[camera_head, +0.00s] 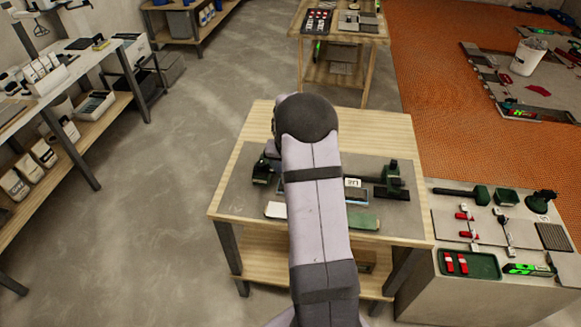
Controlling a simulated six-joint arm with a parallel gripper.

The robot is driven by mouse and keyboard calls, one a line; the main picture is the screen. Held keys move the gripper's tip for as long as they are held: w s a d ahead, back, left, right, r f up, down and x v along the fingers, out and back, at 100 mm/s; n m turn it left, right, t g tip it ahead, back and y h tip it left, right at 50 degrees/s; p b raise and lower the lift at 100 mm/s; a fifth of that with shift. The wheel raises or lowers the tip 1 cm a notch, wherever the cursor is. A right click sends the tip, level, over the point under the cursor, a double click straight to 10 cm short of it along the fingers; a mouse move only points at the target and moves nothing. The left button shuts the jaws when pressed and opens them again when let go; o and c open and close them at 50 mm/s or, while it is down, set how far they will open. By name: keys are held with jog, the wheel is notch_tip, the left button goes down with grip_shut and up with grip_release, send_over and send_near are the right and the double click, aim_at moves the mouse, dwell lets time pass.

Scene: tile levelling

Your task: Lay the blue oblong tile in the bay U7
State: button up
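The wooden workbench (250,140) stands in the middle with a grey mat (240,190) on it. My arm reaches across it and covers its centre. My gripper is hidden behind the arm. A small white label (352,183) stands just right of the arm; its lettering looks like U7 but is too small to be sure. A dark, bluish flat piece (357,197) lies below the label, partly covered by the arm. I cannot tell if it is the blue oblong tile or part of a bay.
On the mat are a green flat piece (363,219), a white piece (275,210), and dark green tools at left (263,172) and right (393,176). A grey side block (470,300) at right carries red-handled tools and a green tray (483,266). Bare floor lies to the left.

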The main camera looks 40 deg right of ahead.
jog(key=shift+f+b, duration=2.4)
jog(key=shift+f, duration=1.3)
jog(key=shift+f+b, duration=0.45)
jog(key=shift+b, duration=0.2)
jog(key=o, duration=0.9)
jog(key=shift+a, duration=0.1)
jog(key=shift+s+f, duration=0.1)
jog(key=shift+s, duration=0.05)
jog(key=shift+c, duration=0.8)
jog(key=shift+o, duration=0.2)
